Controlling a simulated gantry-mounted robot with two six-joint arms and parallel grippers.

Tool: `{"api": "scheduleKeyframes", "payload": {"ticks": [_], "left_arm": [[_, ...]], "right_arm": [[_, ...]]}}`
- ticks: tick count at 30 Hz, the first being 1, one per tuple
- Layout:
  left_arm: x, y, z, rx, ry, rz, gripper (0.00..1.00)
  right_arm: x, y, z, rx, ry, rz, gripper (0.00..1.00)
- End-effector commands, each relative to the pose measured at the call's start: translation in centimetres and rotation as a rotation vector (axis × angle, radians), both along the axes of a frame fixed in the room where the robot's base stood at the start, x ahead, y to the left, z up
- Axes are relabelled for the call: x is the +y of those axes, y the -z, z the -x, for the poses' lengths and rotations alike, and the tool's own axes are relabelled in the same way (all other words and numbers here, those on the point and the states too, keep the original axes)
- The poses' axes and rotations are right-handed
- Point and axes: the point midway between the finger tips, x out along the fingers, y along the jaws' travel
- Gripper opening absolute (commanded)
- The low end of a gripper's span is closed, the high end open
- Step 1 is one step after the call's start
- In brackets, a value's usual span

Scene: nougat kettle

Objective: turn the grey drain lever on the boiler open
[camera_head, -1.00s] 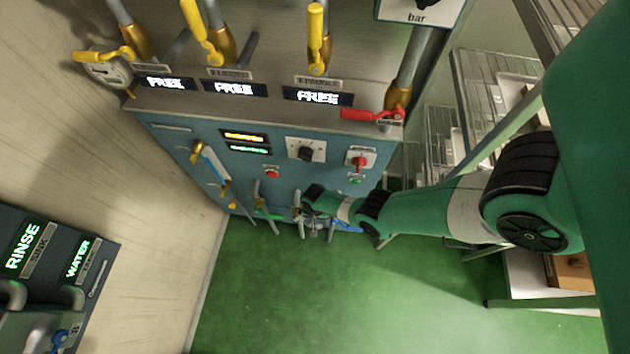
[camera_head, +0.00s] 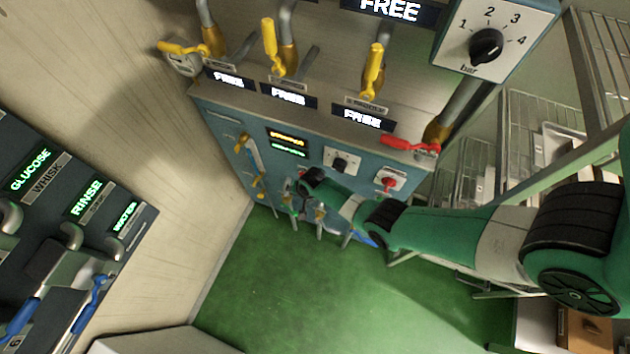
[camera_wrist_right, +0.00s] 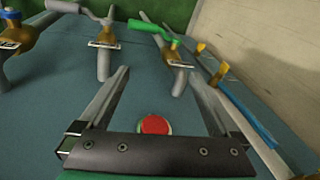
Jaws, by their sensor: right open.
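The boiler (camera_head: 237,118) has a blue front with several short drain pipes and valves low on it. The grey lever (camera_wrist_right: 62,7) is at the top left of the right wrist view, on a brass valve above a grey pipe. A green lever (camera_wrist_right: 140,26) sits to its right, and a bluish lever (camera_wrist_right: 10,14) is at the far left edge. My right gripper (camera_wrist_right: 158,73) is open and empty, facing the blue panel short of the valves. Its fingers do not touch the grey lever. In the head view my wrist hides the fingers. My left gripper is not in view.
A red button (camera_wrist_right: 155,125) lies between my right fingers' bases. A blue-and-yellow sight tube (camera_wrist_right: 240,100) runs along the right. In the head view a red lever (camera_head: 408,146) juts from the boiler top, and wire shelves (camera_head: 520,125) stand right. The green floor (camera_head: 290,270) is clear.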

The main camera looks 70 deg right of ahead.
Motion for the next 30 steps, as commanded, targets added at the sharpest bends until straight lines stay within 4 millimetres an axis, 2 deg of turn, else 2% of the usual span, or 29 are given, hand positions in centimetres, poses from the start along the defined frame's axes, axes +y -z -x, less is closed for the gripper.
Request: {"api": "scheduleKeyframes", "payload": {"ticks": [6, 12, 18, 30], "left_arm": [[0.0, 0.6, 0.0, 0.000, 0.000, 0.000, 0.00], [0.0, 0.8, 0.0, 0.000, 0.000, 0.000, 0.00], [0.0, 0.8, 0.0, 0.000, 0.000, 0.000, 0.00], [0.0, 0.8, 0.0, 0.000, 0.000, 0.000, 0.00]], "right_arm": [[0.2, -2.9, -4.1, -0.094, -0.049, 0.037, 0.97], [0.4, -4.9, -6.4, -0.152, -0.077, 0.059, 0.97], [0.5, -5.5, -7.1, -0.169, -0.087, 0.065, 0.97], [0.5, -5.5, -7.0, -0.168, -0.086, 0.065, 0.97]]}}
